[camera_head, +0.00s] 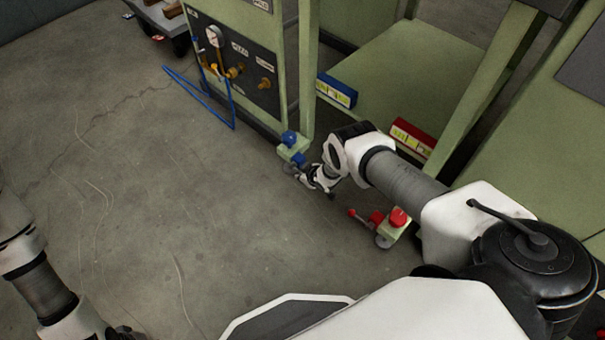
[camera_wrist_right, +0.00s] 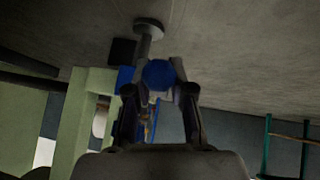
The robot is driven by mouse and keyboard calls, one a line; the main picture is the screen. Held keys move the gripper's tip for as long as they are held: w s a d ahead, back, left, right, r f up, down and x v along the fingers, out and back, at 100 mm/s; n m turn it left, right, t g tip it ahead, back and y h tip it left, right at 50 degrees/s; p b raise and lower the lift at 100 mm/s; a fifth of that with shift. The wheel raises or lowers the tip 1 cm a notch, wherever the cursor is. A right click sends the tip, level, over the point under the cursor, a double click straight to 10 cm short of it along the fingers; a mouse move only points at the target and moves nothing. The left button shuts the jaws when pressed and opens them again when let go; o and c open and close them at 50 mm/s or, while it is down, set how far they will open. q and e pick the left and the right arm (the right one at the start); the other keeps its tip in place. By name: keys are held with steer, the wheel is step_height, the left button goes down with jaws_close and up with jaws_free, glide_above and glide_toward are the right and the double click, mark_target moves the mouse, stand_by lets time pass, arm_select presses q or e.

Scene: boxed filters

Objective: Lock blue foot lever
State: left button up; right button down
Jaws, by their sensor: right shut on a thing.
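The blue foot lever (camera_head: 298,159) is at the foot of the green frame's front post in the head view. A blue cap (camera_head: 289,138) sits on the foot bracket just above it. My right gripper (camera_head: 305,174) is low at this foot, shut on the lever. In the right wrist view the lever's round blue end (camera_wrist_right: 158,73) shows between the fingertips of my right gripper (camera_wrist_right: 158,88). The fingers hide part of the lever. My left gripper (camera_head: 122,332) is only partly in view at the bottom left edge, and its jaws are unclear.
A red foot lever (camera_head: 359,215) with a red cap (camera_head: 398,216) is at the nearer foot. A blue box (camera_head: 337,91) and a red box (camera_head: 412,138) stand on the green frame. A blue hose (camera_head: 205,98) hangs by the gauge panel. The floor at left is clear.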

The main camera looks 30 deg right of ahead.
steer(key=shift+s+d+f, duration=0.2)
steer(key=shift+s+f, duration=0.25)
steer(key=shift+s, duration=0.1)
steer(key=c, duration=1)
jaws_free()
steer(key=shift+d, duration=0.1)
steer(key=shift+o, duration=0.2)
steer(key=shift+w+r, duration=0.15)
steer(key=shift+r, duration=0.05)
steer(key=v, duration=1.2)
steer(key=shift+w+r, duration=0.1)
steer(key=shift+w, duration=0.05)
